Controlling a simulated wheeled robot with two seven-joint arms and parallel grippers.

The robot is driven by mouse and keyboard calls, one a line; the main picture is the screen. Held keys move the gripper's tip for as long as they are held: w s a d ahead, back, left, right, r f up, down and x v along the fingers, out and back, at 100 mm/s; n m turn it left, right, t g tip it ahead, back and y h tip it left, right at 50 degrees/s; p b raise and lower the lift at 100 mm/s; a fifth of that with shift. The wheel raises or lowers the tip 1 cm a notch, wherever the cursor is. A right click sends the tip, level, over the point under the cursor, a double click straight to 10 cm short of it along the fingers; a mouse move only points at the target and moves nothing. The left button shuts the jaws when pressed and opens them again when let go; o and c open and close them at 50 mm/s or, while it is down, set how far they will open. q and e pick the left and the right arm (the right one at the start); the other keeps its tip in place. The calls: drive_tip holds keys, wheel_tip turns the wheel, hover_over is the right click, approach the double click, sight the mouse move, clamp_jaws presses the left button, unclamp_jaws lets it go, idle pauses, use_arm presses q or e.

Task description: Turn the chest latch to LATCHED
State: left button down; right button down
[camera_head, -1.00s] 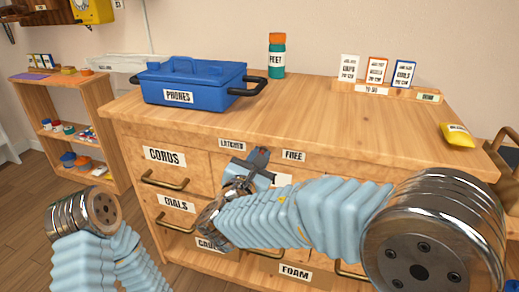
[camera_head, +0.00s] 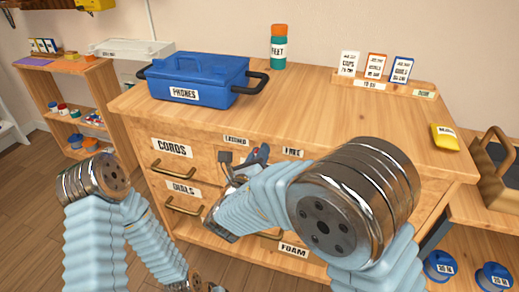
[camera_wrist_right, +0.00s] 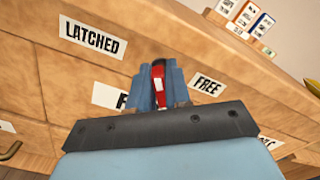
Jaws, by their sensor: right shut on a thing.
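The chest latch shows as a red lever (camera_wrist_right: 158,84) with a pale patch in the right wrist view. It stands between the LATCHED label (camera_wrist_right: 93,37) on the left and the FREE label (camera_wrist_right: 208,84) on the right. My right gripper (camera_wrist_right: 159,88) is shut on the latch, with a blue finger on each side. In the head view my right gripper (camera_head: 255,155) is at the chest front just below the LATCHED label (camera_head: 237,140) and FREE label (camera_head: 293,152); my forearm hides much of it. My left arm is at lower left; its gripper is not in view.
Drawer handles (camera_head: 168,170) stick out at left. A shelf (camera_head: 75,85) stands further left.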

drive_tip(key=shift+f+n, duration=0.1)
drive_tip(key=shift+n, duration=0.7)
drive_tip(key=c, duration=1.4)
unclamp_jaws()
drive_tip(key=shift+c, duration=0.2)
drive_tip(key=shift+a, duration=0.1)
drive_tip(key=b+v, duration=0.1)
drive_tip(key=v, duration=1.3)
drive_tip(key=shift+w, duration=0.1)
